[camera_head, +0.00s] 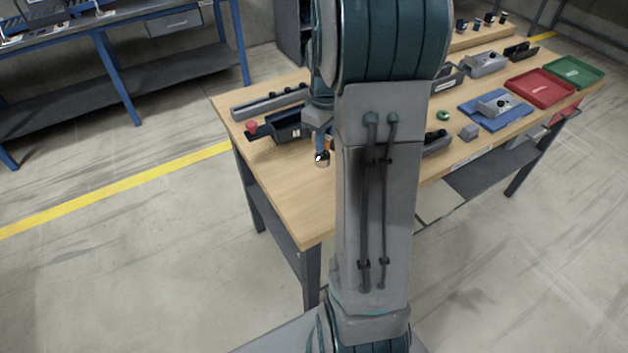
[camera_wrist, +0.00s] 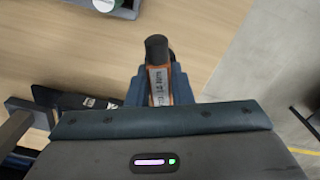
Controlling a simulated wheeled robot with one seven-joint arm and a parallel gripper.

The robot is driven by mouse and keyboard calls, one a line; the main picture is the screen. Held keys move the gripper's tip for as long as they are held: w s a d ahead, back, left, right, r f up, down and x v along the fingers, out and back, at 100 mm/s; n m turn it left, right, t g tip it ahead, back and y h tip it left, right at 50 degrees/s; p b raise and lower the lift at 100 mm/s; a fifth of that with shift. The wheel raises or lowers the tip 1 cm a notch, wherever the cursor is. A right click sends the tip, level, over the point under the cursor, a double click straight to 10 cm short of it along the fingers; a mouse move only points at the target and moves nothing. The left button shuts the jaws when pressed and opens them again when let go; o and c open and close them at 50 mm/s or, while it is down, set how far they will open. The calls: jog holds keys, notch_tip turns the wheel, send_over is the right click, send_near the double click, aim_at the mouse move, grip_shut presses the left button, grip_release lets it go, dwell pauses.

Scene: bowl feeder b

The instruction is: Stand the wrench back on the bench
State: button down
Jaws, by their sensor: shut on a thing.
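My gripper (camera_wrist: 160,92) is shut on the wrench (camera_wrist: 157,50), which has a black round end and a copper-coloured body with a white printed label. The teal fingers sit on both sides of its body in the wrist view. In the head view my gripper (camera_head: 319,138) is over the near left part of the wooden bench (camera_head: 290,185), partly hidden by my arm. A small dark and pale end (camera_head: 322,159) shows just below it, probably the wrench's. I cannot tell whether the wrench touches the bench.
A dark tray (camera_head: 287,128), a red knob (camera_head: 252,126) and a grey rack (camera_head: 268,102) lie behind my gripper. A blue mat (camera_head: 478,119), red tray (camera_head: 541,96) and green tray (camera_head: 576,72) are further right. The bench's near left corner is bare.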

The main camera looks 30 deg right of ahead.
jog(key=shift+s+a+f+p, duration=0.3)
jog(key=shift+s+a+f, duration=0.5)
jog(key=shift+f, duration=0.55)
jog(key=shift+s+a+f+p, duration=0.35)
jog(key=shift+s+a+f, duration=0.45)
jog(key=shift+f, duration=0.55)
jog(key=shift+s+a+f+p, duration=0.3)
jog(key=shift+s+a+f, duration=0.5)
jog(key=shift+f, duration=0.55)
jog(key=shift+w+a+f, duration=0.1)
jog(key=c, duration=1.3)
grip_release()
